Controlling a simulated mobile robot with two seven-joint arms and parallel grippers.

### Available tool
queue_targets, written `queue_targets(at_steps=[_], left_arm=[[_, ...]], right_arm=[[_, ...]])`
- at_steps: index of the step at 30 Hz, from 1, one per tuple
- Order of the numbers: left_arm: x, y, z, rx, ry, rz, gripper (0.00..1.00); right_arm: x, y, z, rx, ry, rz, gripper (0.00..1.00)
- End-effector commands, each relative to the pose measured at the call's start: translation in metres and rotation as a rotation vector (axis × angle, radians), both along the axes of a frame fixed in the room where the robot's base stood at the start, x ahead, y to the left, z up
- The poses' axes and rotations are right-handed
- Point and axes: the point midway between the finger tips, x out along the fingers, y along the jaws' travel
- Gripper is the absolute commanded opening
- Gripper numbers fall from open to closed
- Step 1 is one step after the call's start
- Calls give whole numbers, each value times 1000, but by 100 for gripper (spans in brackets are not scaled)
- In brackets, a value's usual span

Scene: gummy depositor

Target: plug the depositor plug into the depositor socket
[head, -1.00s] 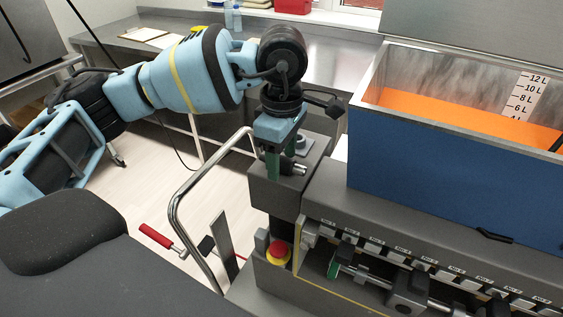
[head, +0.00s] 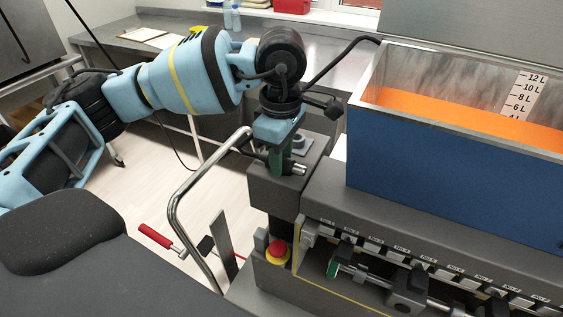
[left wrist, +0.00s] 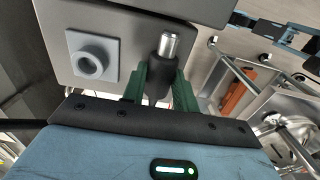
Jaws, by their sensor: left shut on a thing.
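My left gripper (head: 281,168), with green fingers, is shut on the depositor plug (head: 299,169), a dark body with a metal tip. In the left wrist view the plug (left wrist: 165,62) is between the fingers, its metal tip pointing away from the gripper. The depositor socket (left wrist: 92,55), a round grey collar on a square plate, is left of the plug and apart from it there. In the head view the socket (head: 301,142) shows partly behind the gripper, on top of the grey machine housing. My right gripper is not in view.
A blue hopper (head: 440,180) with orange filling stands right of the socket. A red emergency stop button (head: 277,252) and a bent metal rail (head: 180,205) are in front and left. A black cable (head: 335,58) arcs between my wrist and the hopper's back corner.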

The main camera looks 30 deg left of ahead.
Motion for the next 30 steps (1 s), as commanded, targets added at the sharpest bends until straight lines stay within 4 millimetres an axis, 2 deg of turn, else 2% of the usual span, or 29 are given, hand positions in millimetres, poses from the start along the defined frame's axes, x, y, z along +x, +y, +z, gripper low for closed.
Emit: queue_targets(at_steps=[8,21,25,30], left_arm=[[1,0,7,-1,-1,0,6],[1,-1,81,-1,-2,-1,6],[1,-1,94,-1,-1,-1,6],[0,0,100,0,0,-1,6]], right_arm=[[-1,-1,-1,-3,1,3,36],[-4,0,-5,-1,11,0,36],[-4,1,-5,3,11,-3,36],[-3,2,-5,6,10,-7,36]])
